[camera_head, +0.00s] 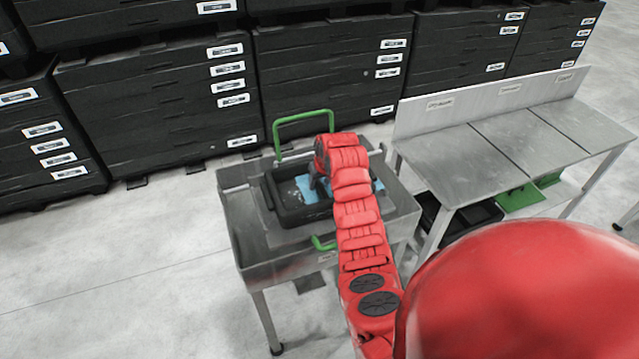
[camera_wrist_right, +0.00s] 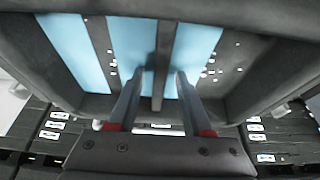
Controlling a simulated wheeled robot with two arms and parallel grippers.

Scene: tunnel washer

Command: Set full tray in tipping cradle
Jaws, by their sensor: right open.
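The black tray (camera_head: 290,215) sits level in the top of a metal stand (camera_head: 240,240). It holds light blue pieces (camera_head: 308,187) and small white bits. In the right wrist view the tray (camera_wrist_right: 262,85) fills the upper part, with blue strips (camera_wrist_right: 78,50) between dark dividers. A green handle bar (camera_head: 303,116) rises behind the tray and a smaller green bar (camera_head: 322,243) shows in front. My right gripper (camera_wrist_right: 160,78) is open over the tray's middle, fingers on either side of a divider. Whether they touch it is unclear. My left gripper is not in view.
A steel bench (camera_head: 500,150) with a raised back stands to the right. Below it are dark bins (camera_head: 465,220) and green items (camera_head: 520,197). Stacked black drawers (camera_head: 160,100) line the back. The floor to the left is clear.

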